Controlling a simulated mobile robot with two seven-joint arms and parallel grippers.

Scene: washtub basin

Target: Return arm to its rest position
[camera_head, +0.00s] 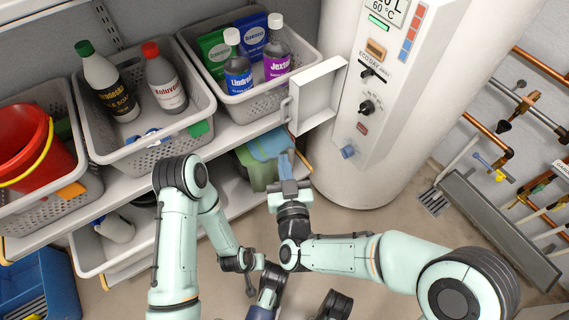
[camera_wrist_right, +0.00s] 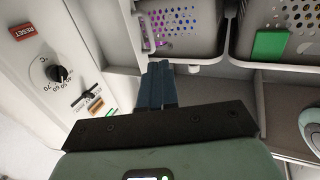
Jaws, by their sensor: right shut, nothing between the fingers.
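My right arm is mint green and reaches in from the lower right of the head view. Its gripper (camera_head: 286,165) points up toward the shelf and heater, with its blue-grey fingers together and empty. The shut fingers (camera_wrist_right: 162,84) also show in the right wrist view, below the crate bottoms. My left arm (camera_head: 176,240) is folded at the left of the middle, with its forearm bent back down. Its wrist is near the bottom middle, where dark parts overlap, and I cannot make out the state of its fingers.
A white water heater (camera_head: 345,150) with knobs stands close to my right gripper. An open white panel (camera_head: 316,95) juts out above it. Shelves hold grey crates (camera_head: 150,150) with bottles and a red bucket (camera_head: 30,145). A green container (camera_head: 258,172) sits behind the gripper. Pipes line the right wall.

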